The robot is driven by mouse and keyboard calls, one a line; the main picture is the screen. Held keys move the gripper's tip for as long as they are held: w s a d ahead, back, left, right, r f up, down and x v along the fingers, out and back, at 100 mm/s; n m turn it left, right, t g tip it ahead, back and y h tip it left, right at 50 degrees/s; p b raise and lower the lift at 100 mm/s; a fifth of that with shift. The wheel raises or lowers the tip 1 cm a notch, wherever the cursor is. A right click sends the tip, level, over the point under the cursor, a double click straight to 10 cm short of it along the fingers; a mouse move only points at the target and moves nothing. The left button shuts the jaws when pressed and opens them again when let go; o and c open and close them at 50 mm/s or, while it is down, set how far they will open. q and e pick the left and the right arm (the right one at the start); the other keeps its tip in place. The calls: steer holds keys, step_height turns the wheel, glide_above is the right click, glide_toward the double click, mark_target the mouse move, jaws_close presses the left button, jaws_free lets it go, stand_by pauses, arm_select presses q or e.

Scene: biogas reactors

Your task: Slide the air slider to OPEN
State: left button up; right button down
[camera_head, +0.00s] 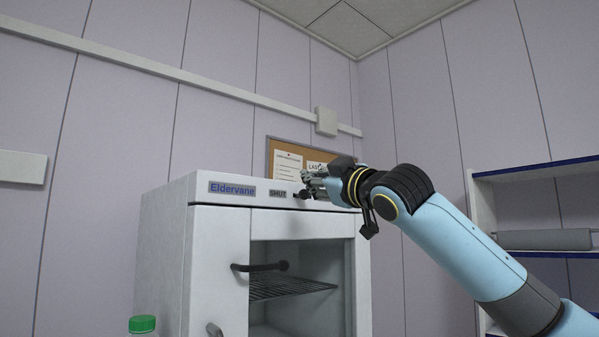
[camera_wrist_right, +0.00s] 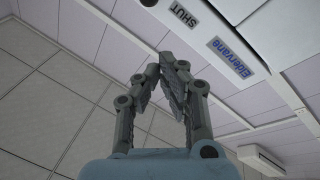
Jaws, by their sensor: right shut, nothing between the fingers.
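The white cabinet (camera_head: 165,240) bears an "Eldervane" label (camera_head: 232,189) and a "SHUT" label (camera_head: 278,193) on its top front strip. The air slider's small dark knob (camera_head: 300,194) shows just right of "SHUT", and a dark piece of it shows at the top edge of the right wrist view (camera_wrist_right: 148,2). My right gripper (camera_head: 308,185) is shut and empty, close to the knob at the strip; I cannot tell whether they touch. Its fingertips meet in the right wrist view (camera_wrist_right: 172,62). The gripper hides the strip's right part, and no OPEN label shows. My left gripper is out of view.
The cabinet's front has a dark handle (camera_head: 259,267) and an opening with a wire rack (camera_head: 290,287). A green-capped bottle (camera_head: 142,324) stands at lower left. A shelf unit (camera_head: 530,168) is at right. A corkboard (camera_head: 290,146) hangs behind the cabinet.

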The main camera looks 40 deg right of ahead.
step_height(320, 180, up, 2)
steer(key=shift+d, duration=0.15)
step_height(320, 180, up, 3)
steer(key=p, duration=0.5)
glide_above(304, 194)
steer(key=a, duration=0.4)
steer(key=d+f, duration=0.1)
steer(key=f, duration=0.1)
steer(key=d+f, duration=0.1)
steer(key=shift+s+d+f+p, duration=0.3)
steer(key=shift+s+f+p, duration=0.05)
steer(key=shift+s, duration=0.05)
